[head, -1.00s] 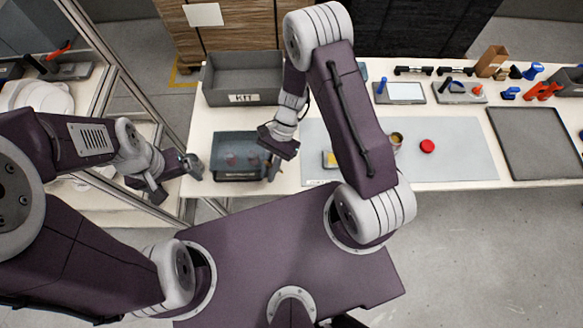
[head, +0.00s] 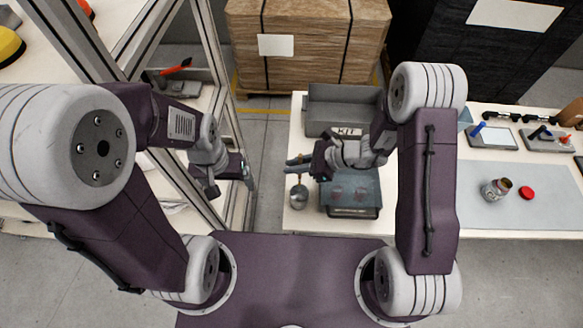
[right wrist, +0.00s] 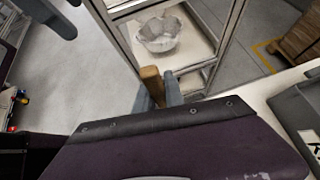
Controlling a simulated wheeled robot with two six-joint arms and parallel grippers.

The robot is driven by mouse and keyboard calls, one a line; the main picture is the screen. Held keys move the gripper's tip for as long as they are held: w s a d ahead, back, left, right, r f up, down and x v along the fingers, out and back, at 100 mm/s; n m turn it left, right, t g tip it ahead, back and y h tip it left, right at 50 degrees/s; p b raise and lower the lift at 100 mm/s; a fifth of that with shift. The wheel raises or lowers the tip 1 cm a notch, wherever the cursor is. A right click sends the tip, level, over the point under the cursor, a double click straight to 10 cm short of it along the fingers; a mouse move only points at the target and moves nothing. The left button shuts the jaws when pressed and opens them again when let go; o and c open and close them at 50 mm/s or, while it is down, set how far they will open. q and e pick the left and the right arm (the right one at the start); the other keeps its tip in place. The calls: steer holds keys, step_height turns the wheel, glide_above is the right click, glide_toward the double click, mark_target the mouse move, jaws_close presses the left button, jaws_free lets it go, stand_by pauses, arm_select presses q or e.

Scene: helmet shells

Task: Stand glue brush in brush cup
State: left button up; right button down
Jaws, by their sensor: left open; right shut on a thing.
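The glue brush shows only as a wooden handle (right wrist: 152,84) in the right wrist view, held between the fingers of my right gripper (right wrist: 156,98). In the head view my right gripper (head: 290,166) reaches left over the table's left end. A small silvery cup (head: 298,198), which looks like the brush cup, stands near that table corner, just below the gripper in the picture. I cannot tell whether the brush touches the cup; its bristle end is not clear. My left gripper (head: 230,180) is open and empty, left of the table by the shelf frame.
A grey KIT bin (head: 340,108) stands behind my right gripper, and a dark blue-grey tray (head: 350,210) lies right of the cup. An open jar (head: 495,190) and a red lid (head: 527,193) rest on the pale mat (head: 480,215). A metal shelf frame (head: 220,75) rises at left.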

arm_select(q)
step_height(320, 180, down, 8)
steer(key=b, duration=0.8)
steer(key=shift+d, duration=0.15)
arm_select(e)
step_height(320, 180, down, 10)
steer(key=shift+d+r, duration=0.15)
steer(key=shift+r, duration=0.1)
arm_select(q)
steer(key=shift+f, duration=0.1)
arm_select(e)
steer(key=shift+f+b, duration=2.55)
arm_select(q)
step_height(320, 180, down, 5)
steer(key=shift+r, duration=0.1)
arm_select(e)
steer(key=c, duration=1.3)
jaws_free()
steer(key=shift+c, duration=0.2)
steer(key=shift+r, duration=0.1)
